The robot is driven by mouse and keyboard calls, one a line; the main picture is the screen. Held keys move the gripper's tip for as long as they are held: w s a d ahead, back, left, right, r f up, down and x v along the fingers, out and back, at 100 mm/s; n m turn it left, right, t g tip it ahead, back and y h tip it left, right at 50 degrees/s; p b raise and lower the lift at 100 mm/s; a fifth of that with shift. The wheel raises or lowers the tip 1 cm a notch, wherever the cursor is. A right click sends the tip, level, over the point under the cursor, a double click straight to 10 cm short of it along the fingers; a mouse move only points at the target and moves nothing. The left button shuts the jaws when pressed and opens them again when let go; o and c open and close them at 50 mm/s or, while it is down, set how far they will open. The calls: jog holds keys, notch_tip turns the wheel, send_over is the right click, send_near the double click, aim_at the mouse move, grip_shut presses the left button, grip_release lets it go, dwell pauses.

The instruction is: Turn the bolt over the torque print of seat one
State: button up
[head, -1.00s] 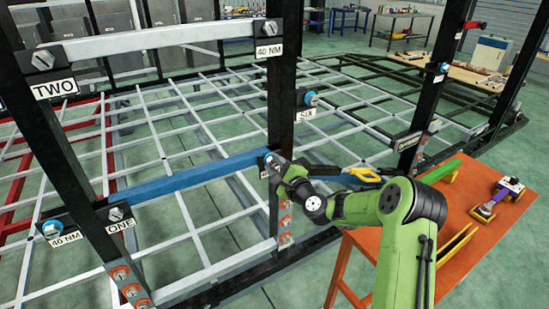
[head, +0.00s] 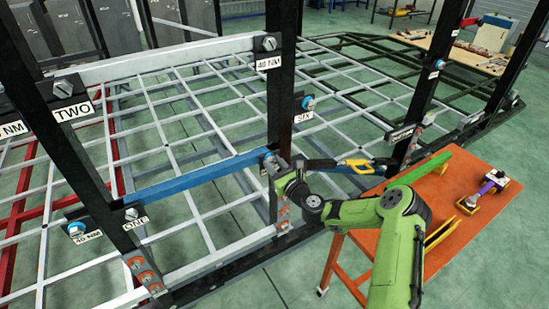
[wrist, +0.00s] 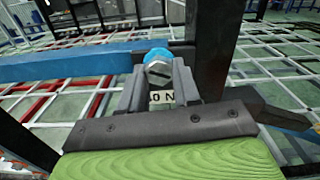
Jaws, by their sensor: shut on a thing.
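A grey slotted bolt (wrist: 159,70) with a blue collar shows in the wrist view, at the right end of the blue bar (head: 195,178) against a black post. My gripper (wrist: 158,80) has its two jaws closed in on this bolt. It also shows in the head view (head: 273,166), low on the middle post. Below the bolt, between the jaws, is a white print (wrist: 162,97) reading "ON" or "0 N"; the jaws hide the rest. At the blue bar's left end are a "40 NM" print (head: 87,237) beside a blue-collared bolt (head: 76,229), and a "ONE" print (head: 134,223).
A yellow-and-black tool (head: 358,165) shows just right of my gripper. An orange table (head: 385,255) with a green bar (head: 431,168) stands at the right. "TWO" (head: 73,111) and "SIX" (head: 303,117) prints are on posts. Open grid frame lies behind.

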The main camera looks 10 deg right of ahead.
jog(key=m+p, duration=0.3)
jog(key=m, duration=0.1)
jog(key=shift+f, duration=0.15)
jog(key=shift+m+p, duration=0.8)
jog(key=shift+m, duration=0.7)
jog(key=shift+f, duration=0.1)
jog(key=o, duration=0.8)
jog(key=shift+c, duration=0.2)
jog(key=o, duration=0.3)
jog(key=shift+s+r, duration=0.1)
jog(key=shift+r, duration=0.1)
jog(key=b+v, duration=0.2)
jog(key=v, duration=1.3)
jog(key=shift+s+d, duration=0.2)
jog(key=shift+s, duration=0.15)
